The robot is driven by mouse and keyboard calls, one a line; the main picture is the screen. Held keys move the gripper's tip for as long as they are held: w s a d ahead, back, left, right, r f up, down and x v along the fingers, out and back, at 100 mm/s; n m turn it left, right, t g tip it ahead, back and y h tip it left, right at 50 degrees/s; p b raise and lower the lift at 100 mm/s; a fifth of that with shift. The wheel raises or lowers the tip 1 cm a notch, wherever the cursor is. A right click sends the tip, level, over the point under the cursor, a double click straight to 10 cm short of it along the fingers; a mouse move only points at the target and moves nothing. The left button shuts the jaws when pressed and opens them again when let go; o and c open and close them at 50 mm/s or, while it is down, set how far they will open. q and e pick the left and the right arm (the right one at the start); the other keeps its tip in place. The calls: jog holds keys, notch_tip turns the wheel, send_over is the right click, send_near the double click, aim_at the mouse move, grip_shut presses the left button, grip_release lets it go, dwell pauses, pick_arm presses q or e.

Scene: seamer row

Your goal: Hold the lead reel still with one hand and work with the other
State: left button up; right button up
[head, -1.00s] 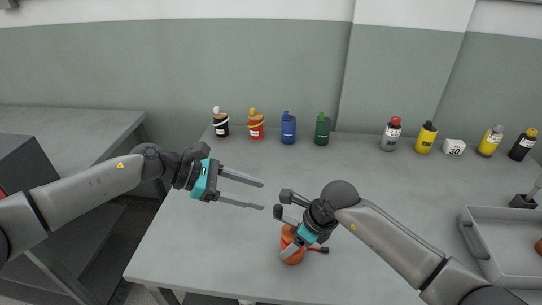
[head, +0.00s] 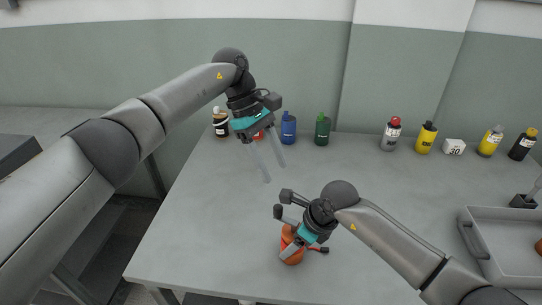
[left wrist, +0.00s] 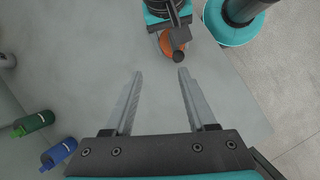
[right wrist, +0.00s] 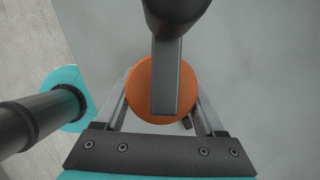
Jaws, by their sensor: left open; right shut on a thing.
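The lead reel, an orange round body (head: 292,254), stands near the front edge of the table, and a dark crank-like part rises over it. It shows in the right wrist view (right wrist: 145,92) between the fingers, partly hidden by the dark part, and in the left wrist view (left wrist: 167,44). My right gripper (head: 289,249) is shut on the reel from above. My left gripper (head: 275,172) is open and empty, fingers pointing down, above the table behind and left of the reel. Its open fingers also show in the left wrist view (left wrist: 160,75).
A grey tray (head: 480,252) is at right. The middle table is clear.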

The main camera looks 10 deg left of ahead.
pick_arm(q)
jog(key=shift+a+r+y, duration=0.1)
jog(key=shift+r+y, duration=0.6)
jog(key=shift+r, duration=0.15)
jog(key=shift+f, duration=0.1)
jog(key=n+t+h, duration=0.1)
jog(key=n+h, duration=0.4)
jog(key=h, duration=0.1)
send_near(278, 206)
jog(key=x, duration=1)
jog(key=shift+f, duration=0.1)
grip_shut()
